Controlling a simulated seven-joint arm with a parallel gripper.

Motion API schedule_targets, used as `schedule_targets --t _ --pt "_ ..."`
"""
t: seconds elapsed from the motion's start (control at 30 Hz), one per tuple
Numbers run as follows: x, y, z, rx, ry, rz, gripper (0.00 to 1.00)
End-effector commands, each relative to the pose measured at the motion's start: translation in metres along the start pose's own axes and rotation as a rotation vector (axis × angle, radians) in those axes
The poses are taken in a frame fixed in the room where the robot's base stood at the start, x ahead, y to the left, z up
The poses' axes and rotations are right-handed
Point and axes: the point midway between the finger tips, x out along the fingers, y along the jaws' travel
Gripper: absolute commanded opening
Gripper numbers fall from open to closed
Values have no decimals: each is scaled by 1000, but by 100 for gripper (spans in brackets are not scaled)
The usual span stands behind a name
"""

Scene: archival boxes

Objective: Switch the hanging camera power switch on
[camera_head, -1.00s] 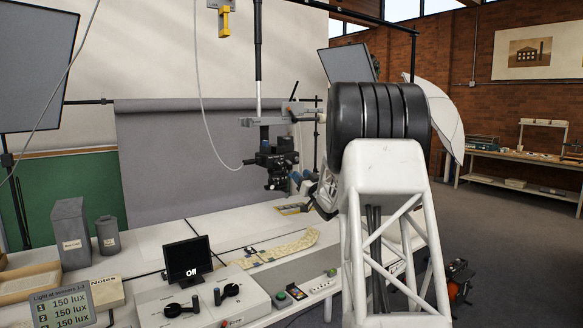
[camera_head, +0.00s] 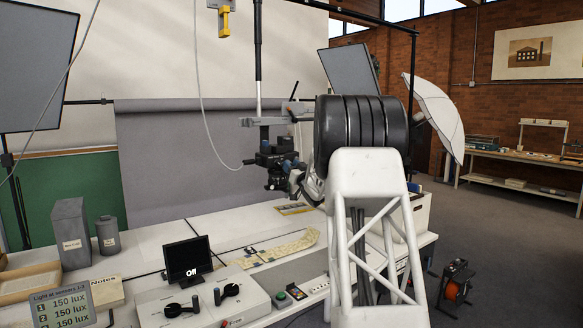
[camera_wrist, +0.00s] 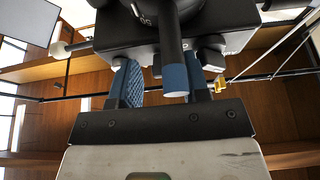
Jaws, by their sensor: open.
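The hanging camera (camera_head: 272,163) is a black body with blue knobs, hung from a pole above the white bench. In the wrist view its dark underside (camera_wrist: 100,35) fills the top, with small white markings too blurred to read. A black rod with a blue end (camera_wrist: 174,82) hangs down from it; I cannot tell whether this is the power switch. My gripper (camera_wrist: 165,75) is open, one blue finger on each side of the rod, close under the body. Contact cannot be told. In the head view my arm's wrist hides most of the gripper, just right of the camera.
A small monitor (camera_head: 187,261) on the bench reads "Off". A control box (camera_head: 200,303) with levers stands before it. A lux display (camera_head: 63,307) is at the lower left. A white cable (camera_head: 203,110) loops to the camera. A white umbrella (camera_head: 436,115) stands right of my arm.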

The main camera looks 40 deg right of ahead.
Motion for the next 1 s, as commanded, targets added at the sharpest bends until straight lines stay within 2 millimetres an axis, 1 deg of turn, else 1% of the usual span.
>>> schedule_targets --t 0.27,0.53,0.57,0.77,1.0 --pt "1 0 0 0 0 0 43" --pt "1 0 -1 0 0 0 1" --pt "1 0 -1 0 0 0 0" --pt "1 0 -1 0 -5 0 0" --pt "1 0 -5 -2 -52 0 0"
